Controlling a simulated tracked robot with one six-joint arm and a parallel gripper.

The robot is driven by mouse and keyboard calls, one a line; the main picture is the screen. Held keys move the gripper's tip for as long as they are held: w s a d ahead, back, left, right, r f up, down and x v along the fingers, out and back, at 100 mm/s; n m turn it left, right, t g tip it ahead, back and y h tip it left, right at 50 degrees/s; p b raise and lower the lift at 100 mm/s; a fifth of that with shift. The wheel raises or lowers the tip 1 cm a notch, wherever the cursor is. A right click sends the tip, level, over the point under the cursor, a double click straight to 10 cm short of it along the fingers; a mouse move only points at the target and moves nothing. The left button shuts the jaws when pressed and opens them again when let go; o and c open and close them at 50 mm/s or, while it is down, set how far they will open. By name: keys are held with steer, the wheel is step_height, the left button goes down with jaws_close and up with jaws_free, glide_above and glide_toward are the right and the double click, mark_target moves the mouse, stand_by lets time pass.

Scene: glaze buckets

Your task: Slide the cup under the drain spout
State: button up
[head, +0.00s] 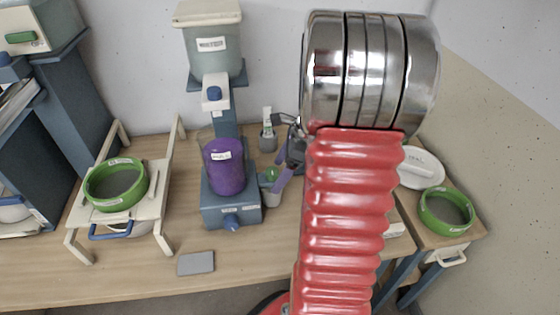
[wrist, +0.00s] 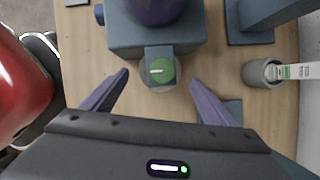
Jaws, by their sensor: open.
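A pale cup (head: 272,198) stands low by the spout. In the wrist view only a bit of the cup's rim (wrist: 157,90) shows, mostly hidden under the spout. My gripper (head: 278,173) is open, with its purple fingers apart on either side of the spout and cup, as the wrist view (wrist: 159,78) also shows. I cannot tell whether a finger touches the cup.
A purple container (head: 224,168) stands on the dispenser base. A grey pot with a tube (head: 267,140) is behind the spout, also at right in the wrist view (wrist: 258,73). A grey slab (head: 196,263) lies near the table's front edge. A cream stand (head: 160,190) holds a green-rimmed sieve (head: 90,187).

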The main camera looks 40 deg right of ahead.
mark_target(271, 184)
steer(key=shift+x, duration=3.45)
steer(key=shift+c, duration=0.2)
steer(key=c, duration=1.1)
steer(key=o, duration=1.1)
steer(key=shift+o, duration=0.2)
steer(key=shift+v, duration=3.75)
steer(key=shift+w, duration=0.1)
